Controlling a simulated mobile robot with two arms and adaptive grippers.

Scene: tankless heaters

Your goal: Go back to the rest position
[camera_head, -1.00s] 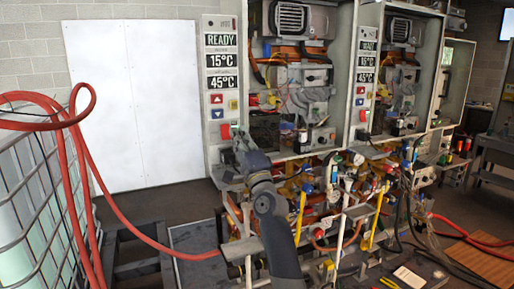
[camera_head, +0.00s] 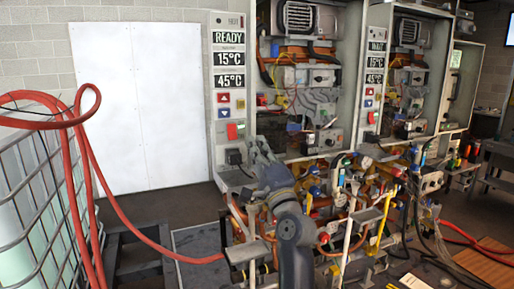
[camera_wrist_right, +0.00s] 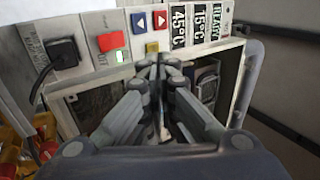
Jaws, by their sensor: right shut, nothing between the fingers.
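My right gripper (camera_head: 258,150) is shut and empty, in front of the lower left part of the near heater cabinet, just right of its control panel (camera_head: 228,172). It also shows in the right wrist view (camera_wrist_right: 160,66), with its fingertips together near the panel's yellow button (camera_wrist_right: 152,47). The panel's red switch (camera_head: 232,131) is left of and above the gripper. The panel displays (camera_head: 229,59) read READY, 15°C and 45°C. My left gripper is not in view.
Pipes and valves with yellow handles (camera_head: 381,222) crowd the space below the cabinets. A second open heater cabinet (camera_head: 408,70) stands to the right. A caged tank (camera_head: 40,200) with a red hose (camera_head: 150,240) is at the left. A white panel (camera_head: 145,100) covers the back wall.

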